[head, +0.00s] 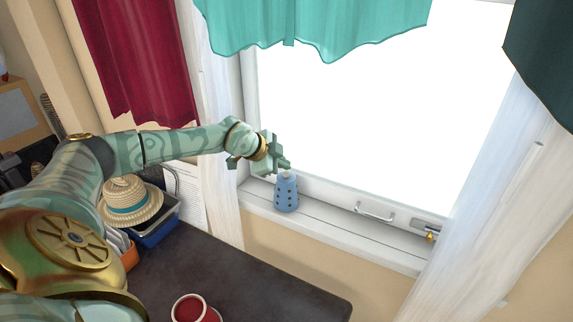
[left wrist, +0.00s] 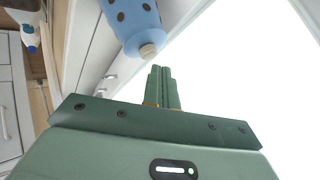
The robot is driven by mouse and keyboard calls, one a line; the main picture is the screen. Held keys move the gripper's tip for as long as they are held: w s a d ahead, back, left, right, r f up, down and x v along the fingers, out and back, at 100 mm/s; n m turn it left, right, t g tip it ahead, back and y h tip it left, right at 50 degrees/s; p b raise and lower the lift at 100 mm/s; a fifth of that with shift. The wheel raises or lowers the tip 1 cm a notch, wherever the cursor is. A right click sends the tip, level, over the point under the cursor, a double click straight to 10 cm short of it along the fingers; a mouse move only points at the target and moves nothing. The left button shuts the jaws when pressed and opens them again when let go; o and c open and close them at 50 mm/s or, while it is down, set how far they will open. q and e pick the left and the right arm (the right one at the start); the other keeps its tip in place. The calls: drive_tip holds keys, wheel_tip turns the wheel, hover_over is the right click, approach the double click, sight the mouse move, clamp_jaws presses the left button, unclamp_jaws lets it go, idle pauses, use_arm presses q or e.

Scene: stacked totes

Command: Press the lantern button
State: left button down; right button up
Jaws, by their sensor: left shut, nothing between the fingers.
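The lantern (head: 286,194) is a small blue cylinder with dark round holes, standing upright on the white window sill. A pale knob, which looks like its button (left wrist: 148,51), sticks out of its end in the left wrist view, where the lantern body (left wrist: 131,22) is at the top. My left gripper (head: 286,165) is shut and empty, just above the lantern's top in the head view. In the left wrist view its closed fingertips (left wrist: 161,70) are close to the button; I cannot tell whether they touch. My right gripper is not in view.
The window sill (head: 334,229) runs right past a window handle (head: 374,212). A dark table (head: 240,284) is in front, with a red cup (head: 194,309), and a straw hat (head: 131,203) over a blue bin (head: 157,234). Curtains hang on both sides.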

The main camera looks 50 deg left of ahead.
use_arm(q)
drive_tip(key=shift+f, duration=0.1)
idle(0.4)
drive_tip(key=shift+f, duration=0.3)
drive_tip(key=shift+f+p, duration=0.2)
drive_tip(key=shift+p, duration=0.1)
idle(0.3)
drive_tip(key=shift+r+p, duration=0.75)
drive_tip(key=shift+p, duration=0.1)
drive_tip(key=shift+f, duration=0.15)
